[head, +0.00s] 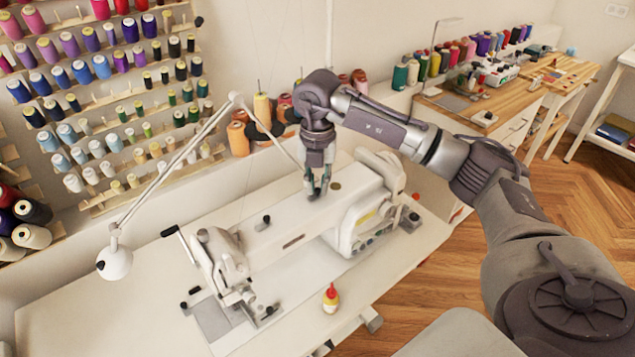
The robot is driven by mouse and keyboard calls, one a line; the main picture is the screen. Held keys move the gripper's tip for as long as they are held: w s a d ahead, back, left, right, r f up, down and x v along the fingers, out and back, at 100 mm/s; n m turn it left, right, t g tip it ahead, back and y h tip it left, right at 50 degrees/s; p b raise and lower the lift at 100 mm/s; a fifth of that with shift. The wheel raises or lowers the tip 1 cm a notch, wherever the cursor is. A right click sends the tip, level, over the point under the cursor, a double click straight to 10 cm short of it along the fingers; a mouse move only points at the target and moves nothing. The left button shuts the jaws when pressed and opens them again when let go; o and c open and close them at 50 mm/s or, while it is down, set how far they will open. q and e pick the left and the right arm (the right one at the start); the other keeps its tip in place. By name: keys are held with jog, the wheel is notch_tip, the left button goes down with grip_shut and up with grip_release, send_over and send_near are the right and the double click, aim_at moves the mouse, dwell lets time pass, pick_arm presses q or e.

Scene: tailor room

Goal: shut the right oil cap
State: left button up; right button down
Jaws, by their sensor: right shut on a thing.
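The white sewing machine (295,228) stands on the pale table. My right gripper (314,191) reaches down from above to the top of the machine's arm, fingertips pointing down at its surface. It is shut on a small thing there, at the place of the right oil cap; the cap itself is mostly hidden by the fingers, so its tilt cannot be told. A small dark round spot (335,186) shows on the machine top just right of the fingertips. My left gripper is out of view.
A white lamp (116,262) with a long thin arm stands left of the machine. Thread cones (262,110) are behind my right gripper. The table's front left is clear.

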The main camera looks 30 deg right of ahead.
aim_at(318, 189)
jog(key=shift+r, duration=0.15)
jog(key=c, duration=1.2)
grip_release()
jog(key=shift+o, duration=0.2)
notch_tip(318, 189, up, 12)
